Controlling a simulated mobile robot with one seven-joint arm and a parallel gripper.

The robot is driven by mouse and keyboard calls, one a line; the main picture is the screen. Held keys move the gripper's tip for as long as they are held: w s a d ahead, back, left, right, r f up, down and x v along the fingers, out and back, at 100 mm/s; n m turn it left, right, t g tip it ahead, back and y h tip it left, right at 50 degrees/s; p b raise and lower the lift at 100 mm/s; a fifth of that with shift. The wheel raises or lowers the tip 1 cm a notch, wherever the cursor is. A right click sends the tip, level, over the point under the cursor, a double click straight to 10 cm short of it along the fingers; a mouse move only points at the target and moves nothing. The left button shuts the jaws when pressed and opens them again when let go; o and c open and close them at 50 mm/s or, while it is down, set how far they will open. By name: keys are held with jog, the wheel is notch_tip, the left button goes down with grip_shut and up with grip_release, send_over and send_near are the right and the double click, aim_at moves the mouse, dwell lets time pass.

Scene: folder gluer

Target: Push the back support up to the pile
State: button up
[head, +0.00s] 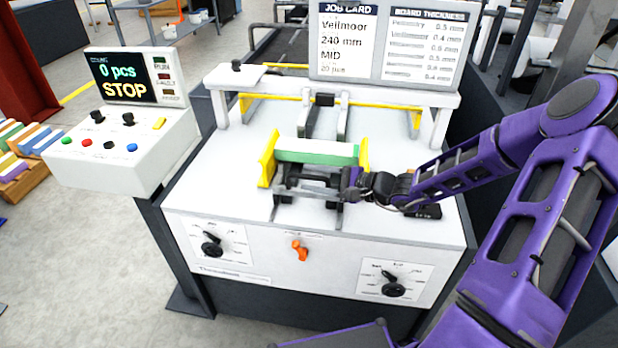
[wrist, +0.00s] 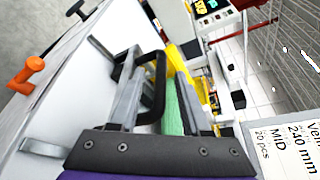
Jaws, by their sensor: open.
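The pile (head: 315,150) of white and green blanks lies between two yellow side guides (head: 268,160) on the white machine top. Its green side also shows in the wrist view (wrist: 173,112). The back support (head: 300,182), a dark frame on rails, stands on the near side of the pile. Any gap between them is too small to tell. My gripper (head: 350,187) is open at the right end of the support. In the wrist view, the support's black handle (wrist: 158,85) appears between my open fingers (wrist: 162,95); contact is unclear.
A job card board (head: 390,40) stands at the back above a white crossbar. A control box (head: 125,145) reading STOP is at the left. An orange lever (head: 300,250) and two black knobs are on the front panel. The machine top left of the guides is clear.

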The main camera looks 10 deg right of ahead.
jog(key=shift+w+a+f, duration=0.1)
jog(key=shift+w+a, duration=0.35)
jog(key=shift+a, duration=0.05)
grip_shut()
dwell(1.2)
